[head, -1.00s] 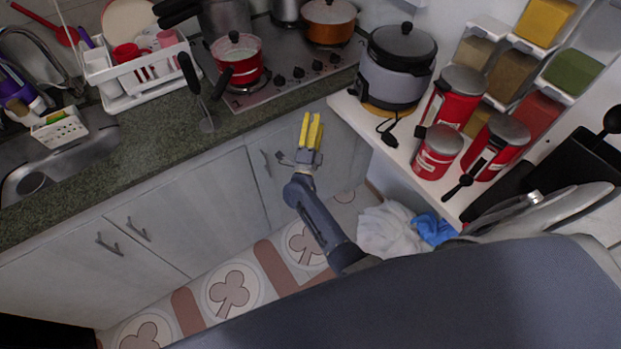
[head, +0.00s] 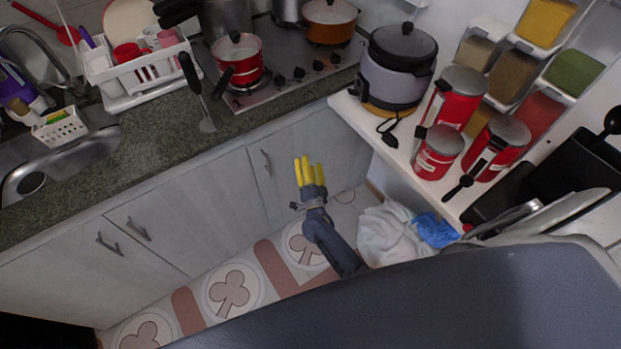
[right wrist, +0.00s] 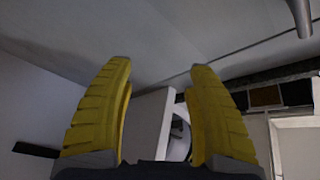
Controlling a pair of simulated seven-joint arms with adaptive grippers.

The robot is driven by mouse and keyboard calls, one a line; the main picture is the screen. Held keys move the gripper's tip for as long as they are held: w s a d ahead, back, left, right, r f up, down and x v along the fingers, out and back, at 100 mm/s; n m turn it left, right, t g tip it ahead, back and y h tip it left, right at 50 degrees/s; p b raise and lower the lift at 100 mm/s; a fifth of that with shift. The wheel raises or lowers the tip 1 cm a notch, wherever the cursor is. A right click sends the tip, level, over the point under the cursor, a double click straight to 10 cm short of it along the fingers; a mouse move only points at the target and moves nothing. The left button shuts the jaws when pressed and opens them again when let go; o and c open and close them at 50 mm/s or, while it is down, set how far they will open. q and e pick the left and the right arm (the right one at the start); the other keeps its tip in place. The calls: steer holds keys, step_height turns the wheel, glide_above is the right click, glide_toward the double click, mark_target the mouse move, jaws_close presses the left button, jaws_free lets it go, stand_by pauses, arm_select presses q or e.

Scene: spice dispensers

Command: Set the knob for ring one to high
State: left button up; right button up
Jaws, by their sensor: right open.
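The stove (head: 262,101) is set in the counter at the top middle of the head view. A row of several dark knobs (head: 298,74) runs along its front edge. I cannot read any marks or tell which knob is ring one. My right gripper (head: 308,161) is in front of the lower cabinet doors, below and apart from the knobs in the picture. Its yellow fingers are spread with nothing between them. They also show apart in the right wrist view (right wrist: 160,66), with pale surfaces beyond and no knob in sight. My left gripper is not in view.
A red pot (head: 237,62) and an orange pot (head: 329,24) stand on the stove. A dark-handled utensil (head: 205,108) lies left of the knobs. A white shelf (head: 398,157) at right holds a cooker (head: 396,68) and red canisters. The counter edge lies between gripper and stove.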

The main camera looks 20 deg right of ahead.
steer(key=shift+s+a+f+n+g+y, duration=0.15)
steer(key=shift+s+f+n+g+y, duration=0.2)
steer(key=shift+f, duration=0.45)
steer(key=shift+s+a+f+n+g+y, duration=0.15)
steer(key=shift+s+f+n, duration=0.25)
steer(key=shift+f, duration=0.45)
steer(key=shift+s+a+f+n+g+y, duration=0.1)
steer(key=shift+s+f+n+y, duration=0.25)
steer(key=shift+f, duration=0.45)
steer(key=shift+c, duration=0.3)
